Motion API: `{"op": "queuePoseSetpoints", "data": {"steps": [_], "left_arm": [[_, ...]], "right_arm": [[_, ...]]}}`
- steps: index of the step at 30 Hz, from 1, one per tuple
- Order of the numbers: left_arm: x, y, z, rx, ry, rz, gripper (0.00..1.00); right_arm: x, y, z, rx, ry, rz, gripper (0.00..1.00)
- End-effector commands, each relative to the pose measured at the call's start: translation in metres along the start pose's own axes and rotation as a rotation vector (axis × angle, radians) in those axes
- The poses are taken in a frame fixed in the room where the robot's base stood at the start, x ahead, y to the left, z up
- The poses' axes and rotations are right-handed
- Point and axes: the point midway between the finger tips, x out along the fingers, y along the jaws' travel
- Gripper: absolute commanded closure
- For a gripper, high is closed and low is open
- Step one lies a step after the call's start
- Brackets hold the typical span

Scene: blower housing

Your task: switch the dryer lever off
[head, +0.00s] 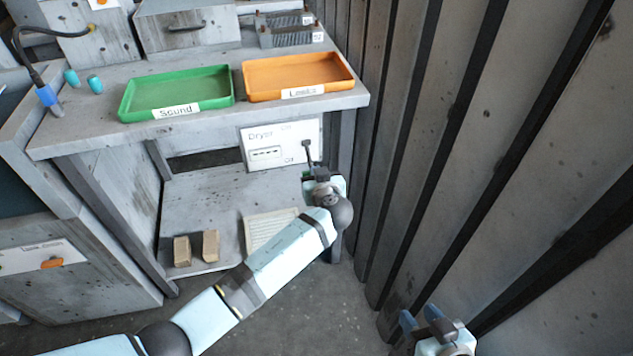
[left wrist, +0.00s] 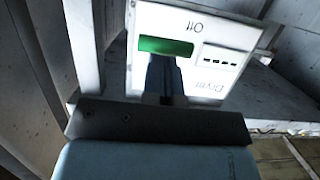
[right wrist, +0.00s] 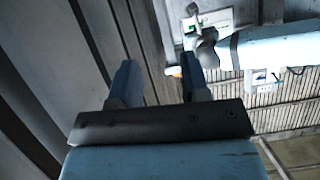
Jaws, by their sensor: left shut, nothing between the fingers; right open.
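The white dryer panel (head: 256,140) is mounted under the right end of the bench. Its dark lever (head: 307,149) stands at the panel's right side, with the knob up and an "Off" label lower on the panel. My left gripper (head: 309,174) is shut and empty just below the lever; contact cannot be told. In the left wrist view the panel (left wrist: 230,38) appears upside down, with a green patch (left wrist: 165,46) beyond the shut fingers (left wrist: 163,62); the lever is not clear there. My right gripper (head: 422,318) is open and empty, low by the wall; its fingers (right wrist: 160,80) show apart.
A green tray (head: 178,92) and an orange tray (head: 298,76) sit on the bench top (head: 90,125). Two tan blocks (head: 211,245) stand on the lower shelf (head: 195,205). A ribbed wall (head: 480,150) closes off the right side.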

Motion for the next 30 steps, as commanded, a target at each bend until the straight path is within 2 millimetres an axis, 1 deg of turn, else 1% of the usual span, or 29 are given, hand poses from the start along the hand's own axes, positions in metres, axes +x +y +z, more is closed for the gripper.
{"op": "queuePoseSetpoints", "data": {"steps": [1, 2, 6, 11, 30], "left_arm": [[0.002, 0.0, 0.006, -0.002, -0.001, 0.0, 1.0], [0.002, 0.0, 0.006, -0.002, -0.001, 0.0, 1.0], [0.003, 0.001, 0.007, -0.001, -0.002, 0.001, 1.0], [0.003, 0.001, 0.006, -0.001, -0.002, 0.001, 1.0], [0.003, 0.0, 0.004, 0.001, -0.003, 0.001, 1.0]], "right_arm": [[0.002, 0.0, 0.004, 0.002, 0.006, -0.003, 0.57], [0.002, 0.0, 0.003, 0.003, 0.01, -0.004, 0.57], [0.004, -0.006, -0.014, 0.007, 0.078, -0.022, 0.57], [0.004, -0.008, -0.022, 0.008, 0.112, -0.031, 0.57], [0.003, -0.01, -0.023, 0.015, 0.107, -0.033, 0.57]]}}
